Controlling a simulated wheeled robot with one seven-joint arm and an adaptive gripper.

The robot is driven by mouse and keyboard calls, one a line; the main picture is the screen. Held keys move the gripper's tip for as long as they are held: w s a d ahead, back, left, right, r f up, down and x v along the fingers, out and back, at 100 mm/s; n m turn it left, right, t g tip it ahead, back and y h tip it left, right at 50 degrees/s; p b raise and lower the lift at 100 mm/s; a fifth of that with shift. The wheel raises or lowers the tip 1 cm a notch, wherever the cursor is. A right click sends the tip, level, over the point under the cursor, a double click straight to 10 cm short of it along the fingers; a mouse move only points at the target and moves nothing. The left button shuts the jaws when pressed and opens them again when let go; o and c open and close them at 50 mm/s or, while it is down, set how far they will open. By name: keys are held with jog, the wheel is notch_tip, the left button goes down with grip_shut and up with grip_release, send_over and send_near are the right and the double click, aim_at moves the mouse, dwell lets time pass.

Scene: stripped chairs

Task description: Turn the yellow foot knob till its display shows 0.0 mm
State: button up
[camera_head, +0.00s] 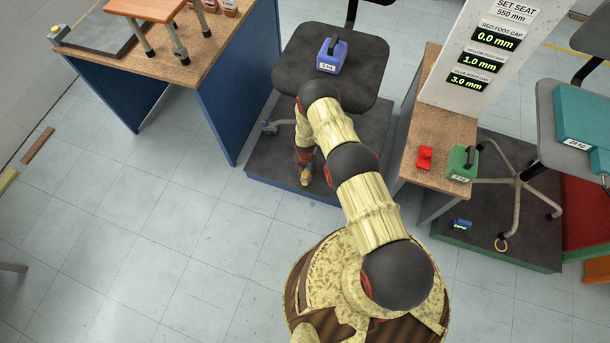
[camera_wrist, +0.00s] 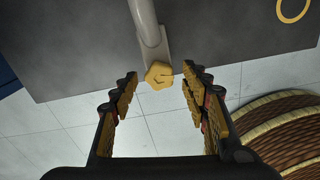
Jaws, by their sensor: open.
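The yellow foot knob (camera_wrist: 158,74) is lobed and sits at the end of a grey chair leg (camera_wrist: 148,22) in the wrist view, near the edge of a dark platform. My gripper (camera_wrist: 159,80) is open, with one fingertip on each side of the knob and visible gaps between. In the head view my gripper (camera_head: 305,176) points down beside the platform's front edge, below the chair seat (camera_head: 360,62); I cannot separate the knob from the fingers there. On the white display board (camera_head: 450,80) the yellow foot gap display (camera_head: 483,60) reads 1.0 mm.
The red display (camera_head: 495,39) reads 0.0 mm and the blue one (camera_head: 468,82) 3.0 mm. A blue weight (camera_head: 331,58) stands on the seat. A wooden side table (camera_head: 437,145) holds a red object (camera_head: 424,158) and a green weight (camera_head: 461,163).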

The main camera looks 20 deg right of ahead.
jog(key=shift+f, duration=0.6)
jog(key=c, duration=0.4)
jog(key=c, duration=0.7)
jog(key=shift+c, duration=0.3)
